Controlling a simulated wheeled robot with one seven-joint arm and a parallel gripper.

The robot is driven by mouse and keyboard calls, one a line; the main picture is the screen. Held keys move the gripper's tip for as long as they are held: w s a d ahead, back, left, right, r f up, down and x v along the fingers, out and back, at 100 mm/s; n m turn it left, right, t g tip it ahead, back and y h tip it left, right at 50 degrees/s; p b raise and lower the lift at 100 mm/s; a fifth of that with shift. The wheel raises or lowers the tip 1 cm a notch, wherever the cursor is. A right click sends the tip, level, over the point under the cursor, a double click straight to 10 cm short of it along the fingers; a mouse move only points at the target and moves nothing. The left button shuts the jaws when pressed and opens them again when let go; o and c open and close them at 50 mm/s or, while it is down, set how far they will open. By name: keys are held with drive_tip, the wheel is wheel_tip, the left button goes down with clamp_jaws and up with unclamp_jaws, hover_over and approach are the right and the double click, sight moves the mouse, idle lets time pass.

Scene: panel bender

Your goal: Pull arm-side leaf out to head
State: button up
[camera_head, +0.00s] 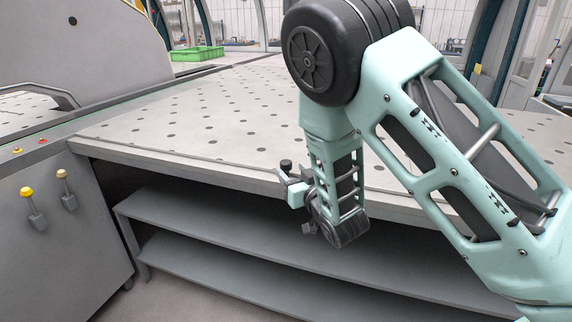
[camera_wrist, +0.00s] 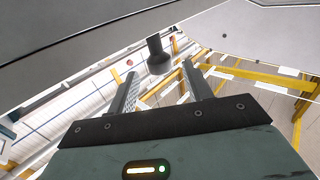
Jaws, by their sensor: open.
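I cannot clearly tell the arm-side leaf apart from the perforated grey table (camera_head: 225,120). A small dark round knob (camera_head: 286,165) shows at the table's front edge, beside my gripper (camera_head: 284,178). In the wrist view a dark knob (camera_wrist: 158,57) on a stem lies between and just past the two fingertips of my gripper (camera_wrist: 159,72). The fingers are apart and I see no contact with the knob. What the knob is fixed to is not clear. My arm hides part of the table's front edge and right side.
A grey cabinet (camera_head: 60,240) with yellow-topped levers (camera_head: 28,194) stands at left. Grey shelves (camera_head: 215,235) lie under the table. A green crate (camera_head: 197,54) sits at the back. The wrist view shows yellow frames (camera_wrist: 265,76) beyond my fingers.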

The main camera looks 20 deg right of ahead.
sight(289, 168)
drive_tip(key=shift+w+a+p, duration=0.15)
drive_tip(key=shift+w+a, duration=0.05)
drive_tip(key=shift+w, duration=1)
drive_tip(key=shift+w+a+p, duration=0.15)
drive_tip(key=shift+w, duration=1)
